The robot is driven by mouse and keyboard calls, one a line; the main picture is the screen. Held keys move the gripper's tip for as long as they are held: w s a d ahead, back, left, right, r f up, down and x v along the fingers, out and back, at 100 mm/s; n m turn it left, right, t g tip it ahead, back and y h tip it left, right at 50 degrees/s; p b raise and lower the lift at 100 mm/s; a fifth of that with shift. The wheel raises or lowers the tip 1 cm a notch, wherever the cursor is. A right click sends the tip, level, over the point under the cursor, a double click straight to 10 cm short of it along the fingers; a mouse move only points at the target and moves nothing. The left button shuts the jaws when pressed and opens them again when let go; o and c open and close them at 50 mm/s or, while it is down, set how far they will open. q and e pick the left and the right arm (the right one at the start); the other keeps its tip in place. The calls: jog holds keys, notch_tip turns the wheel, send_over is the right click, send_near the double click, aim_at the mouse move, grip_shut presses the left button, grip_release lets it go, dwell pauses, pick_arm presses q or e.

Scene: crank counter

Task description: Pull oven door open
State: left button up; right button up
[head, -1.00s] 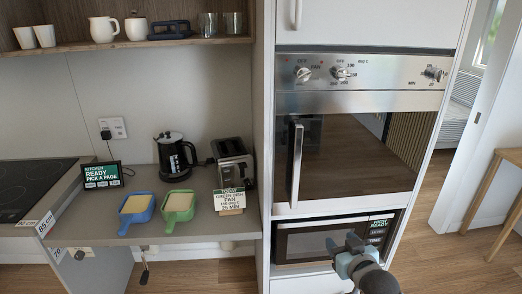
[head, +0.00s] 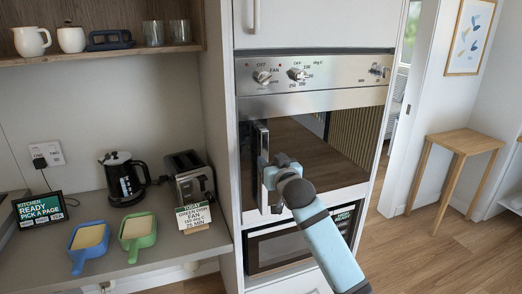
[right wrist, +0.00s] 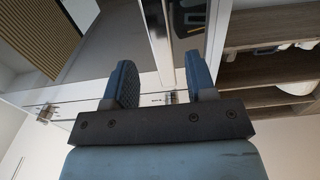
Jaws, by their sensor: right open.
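The oven (head: 320,72) is built into a tall white cabinet, with knobs on a steel panel. Its dark glass door (head: 325,150) looks shut. The upright metal door handle (head: 262,138) is at the door's left side, its lower part hidden by my gripper. My right gripper (head: 268,168) is at the handle. In the right wrist view my right gripper (right wrist: 162,82) is open, and the handle (right wrist: 157,35) lines up with the gap between its fingers. I cannot tell how deep it sits between them. My left gripper is not in view.
Below the oven is a microwave (head: 284,248), partly behind my right arm. The counter at left holds a kettle (head: 122,182), a toaster (head: 188,180), a blue dish (head: 88,242), a green dish (head: 138,232) and signs. A wooden stool (head: 462,145) stands right; floor before it is clear.

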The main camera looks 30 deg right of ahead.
aim_at(265, 155)
jog(key=p+x, duration=0.1)
jog(key=x, duration=0.6)
jog(key=shift+w, duration=0.25)
grip_shut()
